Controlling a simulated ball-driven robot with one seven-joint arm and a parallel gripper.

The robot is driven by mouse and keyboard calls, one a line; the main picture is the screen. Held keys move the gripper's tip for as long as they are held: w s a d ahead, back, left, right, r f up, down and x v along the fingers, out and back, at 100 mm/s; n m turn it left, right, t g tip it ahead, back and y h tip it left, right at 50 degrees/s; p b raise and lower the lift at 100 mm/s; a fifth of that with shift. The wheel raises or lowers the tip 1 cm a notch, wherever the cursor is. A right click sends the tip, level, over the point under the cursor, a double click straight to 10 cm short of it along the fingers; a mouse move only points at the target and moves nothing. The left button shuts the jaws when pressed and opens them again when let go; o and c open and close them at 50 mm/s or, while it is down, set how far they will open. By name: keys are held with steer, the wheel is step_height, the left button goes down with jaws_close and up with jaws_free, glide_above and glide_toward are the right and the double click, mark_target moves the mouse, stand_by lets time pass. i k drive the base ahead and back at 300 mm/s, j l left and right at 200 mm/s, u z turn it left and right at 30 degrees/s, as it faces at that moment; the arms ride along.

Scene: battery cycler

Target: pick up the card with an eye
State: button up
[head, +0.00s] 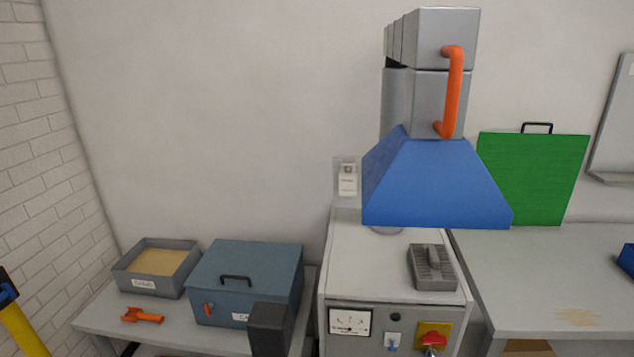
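A small white card-like piece (347,180) with a grey upper part is on the back wall, just left of the blue hood. It is too small to tell whether it bears an eye or is the card. No other card can be made out. I cannot make out my gripper in the head view.
A grey machine (340,230) with a meter and red knob stands under the blue hood (435,185). On the left table (100,318) are a sand-filled tray (135,283), a lidded blue box (225,265) and an orange tool (142,316). A dark block (270,328) partly hides the box.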

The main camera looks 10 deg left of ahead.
mark_target(347, 181)
steer(key=j, duration=0.2)
steer(key=i+j, duration=0.65)
steer(key=i+j+z, duration=0.1)
steer(key=i+j, duration=0.55)
steer(key=j, duration=0.15)
steer(key=i+j, duration=0.65)
steer(key=j, duration=0.15)
steer(key=i+j, duration=0.15)
steer(key=i, duration=0.2)
steer(key=i+j, duration=0.1)
steer(key=i, duration=0.25)
steer(key=z, duration=0.05)
